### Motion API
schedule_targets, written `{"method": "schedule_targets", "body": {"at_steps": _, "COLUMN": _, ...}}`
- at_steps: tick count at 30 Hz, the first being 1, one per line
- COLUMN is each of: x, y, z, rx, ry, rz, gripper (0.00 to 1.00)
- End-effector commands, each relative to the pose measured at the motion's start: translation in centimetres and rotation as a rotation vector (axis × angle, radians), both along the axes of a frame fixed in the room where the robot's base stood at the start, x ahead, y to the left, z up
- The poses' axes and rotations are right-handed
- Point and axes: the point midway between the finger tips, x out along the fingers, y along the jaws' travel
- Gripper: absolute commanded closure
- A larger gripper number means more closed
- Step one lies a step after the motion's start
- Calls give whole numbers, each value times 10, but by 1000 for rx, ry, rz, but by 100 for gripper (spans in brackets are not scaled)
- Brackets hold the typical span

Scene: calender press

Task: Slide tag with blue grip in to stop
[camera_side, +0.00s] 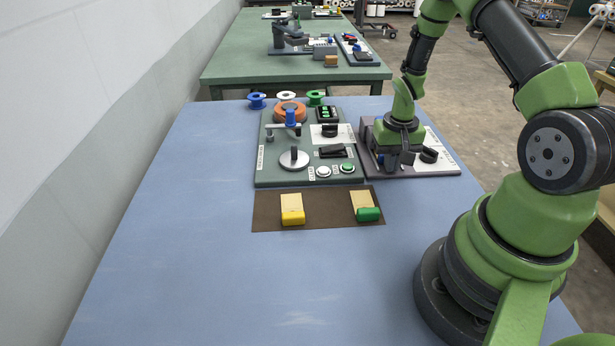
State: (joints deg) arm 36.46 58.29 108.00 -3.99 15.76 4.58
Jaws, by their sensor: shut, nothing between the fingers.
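My gripper (393,163) points down at the left part of the dark panel on the right. It is shut and empty. A small bit of blue (380,158) shows beside the fingers, low at the panel; it may be the blue grip of the tag. The rest of it is hidden by my gripper, so I cannot tell how far in it sits. Two other tags lie flat on a brown mat (327,205) in front: one with a yellow grip (293,217) and one with a green grip (368,214).
A green panel (270,180) left of my gripper carries a round dial (294,159), an orange disc, a blue-topped lever (290,117), switches and buttons. A black knob (429,155) stands just right of my gripper. Spools (257,100) stand behind. The blue table's front is clear.

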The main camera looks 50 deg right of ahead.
Motion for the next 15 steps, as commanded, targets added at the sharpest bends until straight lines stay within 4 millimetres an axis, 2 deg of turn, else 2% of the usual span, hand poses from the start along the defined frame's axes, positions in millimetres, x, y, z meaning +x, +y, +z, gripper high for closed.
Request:
{"method": "schedule_targets", "body": {"at_steps": 5, "x": -1, "y": 1, "z": 7, "rx": 0, "ry": 0, "rz": -1, "gripper": 100}}
{"method": "schedule_targets", "body": {"at_steps": 15, "x": -6, "y": 7, "z": 35, "rx": 0, "ry": 0, "rz": -1, "gripper": 100}}
